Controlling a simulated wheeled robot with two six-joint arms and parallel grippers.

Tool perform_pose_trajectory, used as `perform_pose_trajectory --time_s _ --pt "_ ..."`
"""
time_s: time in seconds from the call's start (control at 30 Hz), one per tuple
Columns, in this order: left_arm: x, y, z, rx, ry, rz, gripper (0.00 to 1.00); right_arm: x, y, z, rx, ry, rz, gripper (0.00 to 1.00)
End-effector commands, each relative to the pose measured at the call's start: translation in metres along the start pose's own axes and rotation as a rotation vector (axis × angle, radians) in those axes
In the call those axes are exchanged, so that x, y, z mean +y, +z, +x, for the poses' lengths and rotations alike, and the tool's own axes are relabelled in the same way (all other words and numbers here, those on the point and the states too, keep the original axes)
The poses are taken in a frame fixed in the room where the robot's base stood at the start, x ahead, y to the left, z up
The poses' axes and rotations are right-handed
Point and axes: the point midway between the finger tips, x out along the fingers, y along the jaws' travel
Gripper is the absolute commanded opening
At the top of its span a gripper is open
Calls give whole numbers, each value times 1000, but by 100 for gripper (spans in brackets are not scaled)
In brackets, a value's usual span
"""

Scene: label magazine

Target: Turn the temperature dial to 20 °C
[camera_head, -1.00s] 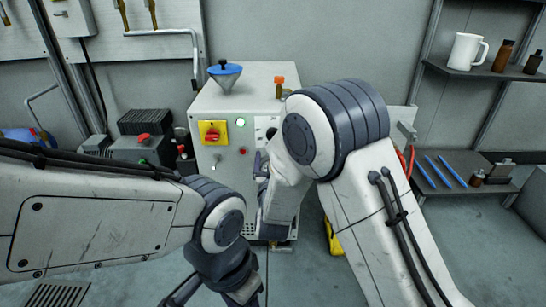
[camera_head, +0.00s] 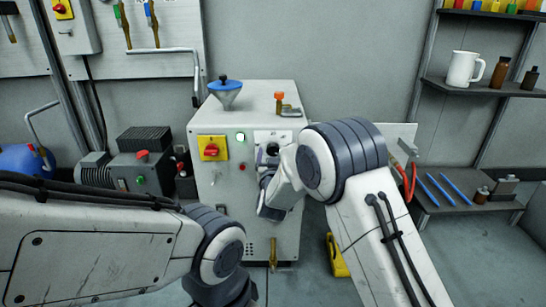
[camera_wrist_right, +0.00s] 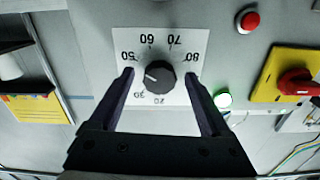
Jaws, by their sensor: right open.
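The temperature dial (camera_wrist_right: 160,77) is a black round knob on a white scale plate (camera_wrist_right: 190,40) on the machine front. In the right wrist view its pale mark points left, between 50 and 30, where the left finger covers the scale. The 20 sits below the knob. My right gripper (camera_wrist_right: 159,76) is open, a finger on each side of the knob, with gaps visible; the depth to the knob is unclear. In the head view the dial (camera_head: 272,149) shows just above my right gripper (camera_head: 265,174). My left arm is at lower left, its gripper outside the frame.
Beside the dial are a yellow plate with a red switch (camera_head: 211,148), a lit green button (camera_head: 241,137) and a red button (camera_head: 242,167). A blue-topped funnel (camera_head: 225,92) stands on the machine. Shelves (camera_head: 480,75) are at right, a motor unit (camera_head: 140,165) at left.

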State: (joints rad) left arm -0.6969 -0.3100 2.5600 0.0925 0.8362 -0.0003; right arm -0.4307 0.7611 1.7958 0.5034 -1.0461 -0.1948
Motion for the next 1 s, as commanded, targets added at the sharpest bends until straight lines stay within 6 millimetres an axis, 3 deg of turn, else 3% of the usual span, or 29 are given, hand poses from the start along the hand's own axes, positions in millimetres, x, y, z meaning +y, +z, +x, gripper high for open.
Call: perform_pose_trajectory --time_s 0.1,0.3,0.67,1.0 --pt "0 0 0 0 0 0 50 0 0 0 -1 0 0 77" --pt "0 0 0 0 0 0 50 0 0 0 -1 0 0 1" --pt "0 0 -7 0 0 0 50 0 -1 -1 -2 0 -50 0" --pt "2 -2 -33 0 0 0 50 1 -3 -1 -4 1 -289 0"
